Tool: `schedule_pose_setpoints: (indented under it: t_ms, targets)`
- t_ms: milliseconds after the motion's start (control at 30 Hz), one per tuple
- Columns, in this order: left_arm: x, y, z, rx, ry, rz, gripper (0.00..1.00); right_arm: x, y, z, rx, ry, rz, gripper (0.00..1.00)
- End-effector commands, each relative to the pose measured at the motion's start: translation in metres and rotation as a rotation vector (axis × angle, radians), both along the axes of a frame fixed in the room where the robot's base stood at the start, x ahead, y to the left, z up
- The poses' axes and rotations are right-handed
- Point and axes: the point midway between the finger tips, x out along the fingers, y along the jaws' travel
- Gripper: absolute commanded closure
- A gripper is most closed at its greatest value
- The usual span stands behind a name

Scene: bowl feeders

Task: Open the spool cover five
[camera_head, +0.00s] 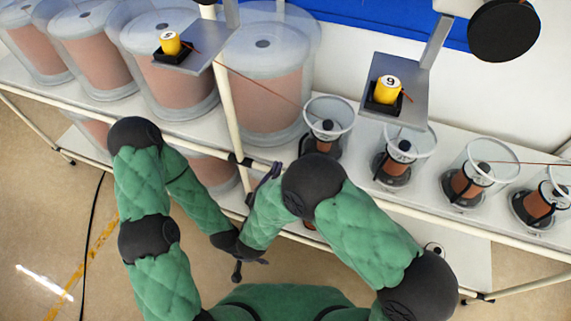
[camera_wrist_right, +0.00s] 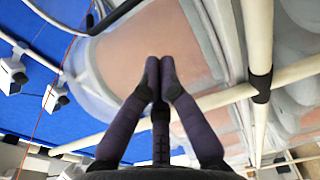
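Large clear covers stand over copper-coloured spools along the back of the rack, including a nearer cover (camera_head: 300,45) in the middle. I cannot tell which is number five. In the right wrist view, a clear cover (camera_wrist_right: 88,72) and its copper spool (camera_wrist_right: 125,50) lie beyond my right gripper (camera_wrist_right: 160,68). Its fingertips are together, with nothing seen between them. In the head view my right gripper (camera_head: 268,176) is by the rack's front rail, apart from the covers. My left gripper (camera_head: 238,268) hangs lower, in front of the rack; its fingers are too small to judge.
White rails (camera_head: 226,95) and a front bar cross before the spools. Small open clear cups (camera_head: 328,118) with spools stand at right. Grey plates hold a yellow part (camera_head: 170,43) and another marked 9 (camera_head: 388,92). A cable (camera_head: 93,225) lies on the floor.

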Motion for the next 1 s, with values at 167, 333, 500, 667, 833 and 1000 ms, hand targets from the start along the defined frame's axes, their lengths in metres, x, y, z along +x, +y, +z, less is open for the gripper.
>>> schedule_pose_setpoints:
  t_ms: [167,333,500,667,833,1000]
  targets:
    - [0.0,0.0,-0.012,0.0,0.0,0.0,0.6,0.031,-0.009,-0.003,0.006,0.0,-0.006,1.0]
    - [0.0,0.0,-0.022,0.0,0.0,0.0,0.6,0.062,-0.017,-0.003,0.005,0.0,-0.006,1.0]
    - [0.0,0.0,-0.032,0.0,0.0,0.0,0.6,0.084,-0.024,-0.003,0.002,0.001,-0.002,1.0]
    - [0.0,0.0,-0.037,0.0,0.0,0.0,0.6,0.066,-0.036,-0.002,0.003,0.001,0.001,1.0]
    - [0.0,0.0,-0.04,0.0,0.0,0.0,0.6,0.056,-0.043,-0.001,0.002,0.001,0.001,1.0]
    - [0.0,0.0,-0.04,0.0,0.0,0.0,0.6,0.053,-0.045,-0.001,0.003,0.0,0.001,1.0]
